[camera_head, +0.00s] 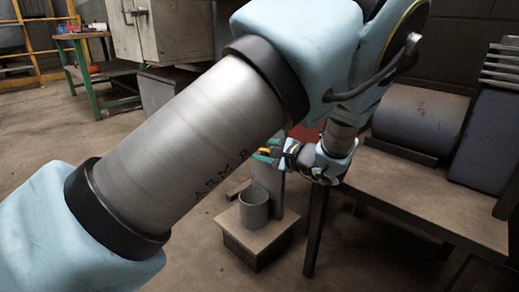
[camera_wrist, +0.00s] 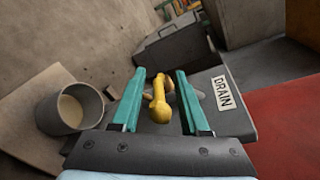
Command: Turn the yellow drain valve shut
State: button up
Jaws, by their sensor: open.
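The yellow drain valve (camera_wrist: 160,104) shows in the wrist view as a small handle on a grey upright plate (camera_wrist: 238,119). A white label reading DRAIN (camera_wrist: 222,93) is on the plate to its right. My gripper (camera_wrist: 160,72) is open, with one teal finger on each side of the yellow handle. The handle lies between the fingers, with a gap visible on both sides. In the head view my gripper (camera_head: 270,154) is small, at the top of the upright plate (camera_head: 270,188), and a bit of yellow shows there.
A grey cylindrical pot (camera_head: 254,209) stands on a low wooden-topped block (camera_head: 262,238) below the valve; it also shows in the wrist view (camera_wrist: 70,108). A workbench (camera_head: 430,195) with a large roll is to the right. A red surface (camera_wrist: 285,125) lies right of the plate.

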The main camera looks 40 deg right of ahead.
jog(key=p+v, duration=0.4)
jog(key=v, duration=0.6)
jog(key=shift+s, duration=0.35)
jog(key=shift+d+r, duration=0.1)
